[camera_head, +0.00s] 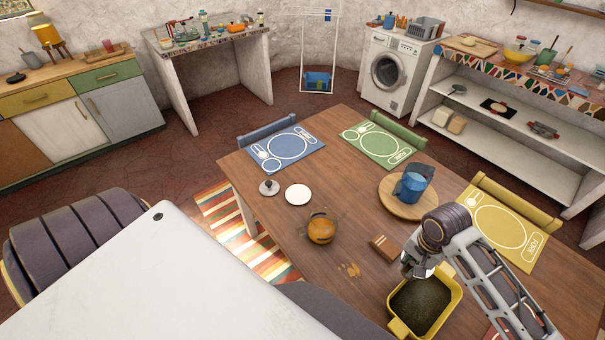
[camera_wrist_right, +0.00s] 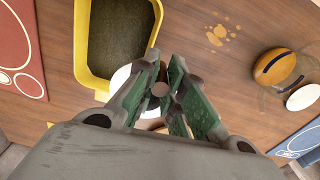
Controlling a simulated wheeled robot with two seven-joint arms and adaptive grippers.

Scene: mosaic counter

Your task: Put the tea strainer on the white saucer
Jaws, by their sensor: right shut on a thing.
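The white saucer (camera_head: 298,194) lies empty on the wooden table, left of centre, and it also shows at the right edge of the wrist view (camera_wrist_right: 303,97). My right gripper (camera_head: 416,264) is at the far edge of the yellow tray, away from the saucer. My left gripper is not in view.
The yellow tray (camera_head: 455,300) holds dark loose material. A brown box (camera_head: 384,247), an orange-brown round pot (camera_head: 321,229) and a small grey knobbed piece (camera_head: 268,187) stand on the table.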

